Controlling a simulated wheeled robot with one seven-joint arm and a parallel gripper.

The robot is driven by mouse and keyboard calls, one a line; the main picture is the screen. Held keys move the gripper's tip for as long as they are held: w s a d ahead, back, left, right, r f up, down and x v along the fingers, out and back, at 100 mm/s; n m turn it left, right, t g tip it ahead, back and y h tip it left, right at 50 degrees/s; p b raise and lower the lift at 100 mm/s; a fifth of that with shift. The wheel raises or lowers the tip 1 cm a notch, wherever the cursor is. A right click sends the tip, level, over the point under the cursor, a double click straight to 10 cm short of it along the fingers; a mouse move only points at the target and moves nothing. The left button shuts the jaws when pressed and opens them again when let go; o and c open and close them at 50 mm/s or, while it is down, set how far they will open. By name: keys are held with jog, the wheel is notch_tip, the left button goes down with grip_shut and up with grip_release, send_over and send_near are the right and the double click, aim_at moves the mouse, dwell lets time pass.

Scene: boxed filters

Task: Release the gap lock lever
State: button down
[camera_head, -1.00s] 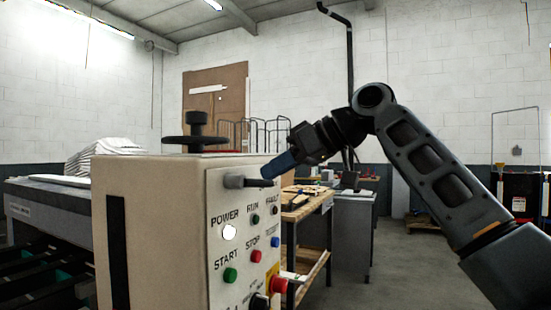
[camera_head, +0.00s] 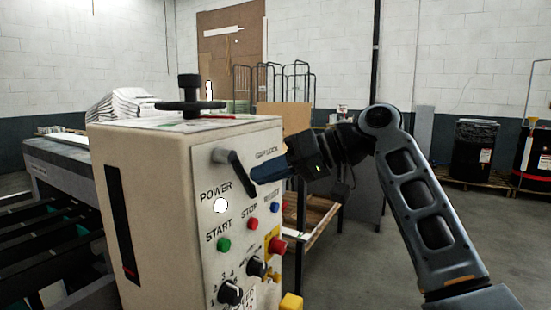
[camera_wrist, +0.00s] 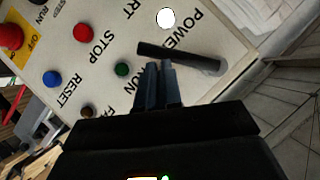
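The gap lock lever (camera_head: 238,172) is a dark bar on a grey hub at the top of the control box's front panel, left of the "GAP LOCK" label. In the head view it slants down and right from the hub. In the wrist view the lever (camera_wrist: 180,55) lies across, just beyond my fingertips. My gripper (camera_head: 258,176) has blue fingers reaching from the right to the bar's free half. In the wrist view my gripper (camera_wrist: 160,66) has its fingers together with nothing seen between them. Whether they touch the bar is unclear.
The beige control box (camera_head: 150,180) has a black handwheel (camera_head: 190,104) on top. Below the lever are the green start button (camera_head: 224,244), red stop button (camera_head: 252,224), blue reset button (camera_head: 275,207) and a red emergency button (camera_head: 277,245). Open floor lies to the right.

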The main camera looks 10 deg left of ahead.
jog(key=shift+s+a+f, duration=0.25)
jog(key=shift+s+f, duration=0.35)
jog(key=shift+f, duration=0.05)
jog(key=shift+s+a+f, duration=0.25)
jog(key=shift+s+f, duration=0.35)
jog(key=shift+f, duration=0.05)
jog(key=shift+s, duration=0.15)
